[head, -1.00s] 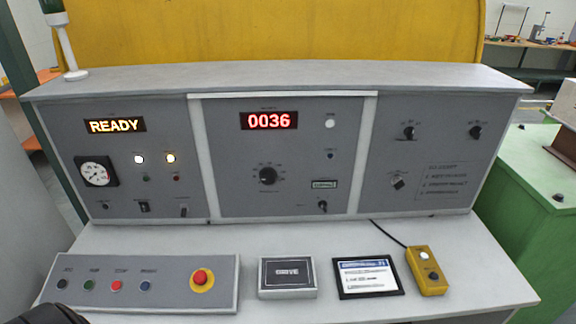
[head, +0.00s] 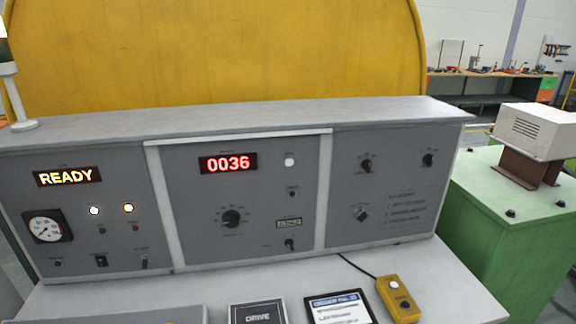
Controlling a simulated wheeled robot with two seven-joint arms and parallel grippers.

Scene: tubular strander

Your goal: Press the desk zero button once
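The desk's middle panel (head: 190,215) carries a red counter display (head: 228,163) reading 0036. Right of the display is a round white button or lamp (head: 289,160), with a small dark button (head: 292,194) below it. Their labels are too small to read, so I cannot tell which is the zero button. Neither gripper is in view, and nothing touches the panel.
The left panel shows a READY display (head: 68,177) and a gauge (head: 47,227). On the desk are a DRIVE box (head: 258,313), a tablet (head: 340,308) and a yellow button box (head: 398,298). A green cabinet (head: 500,220) stands right.

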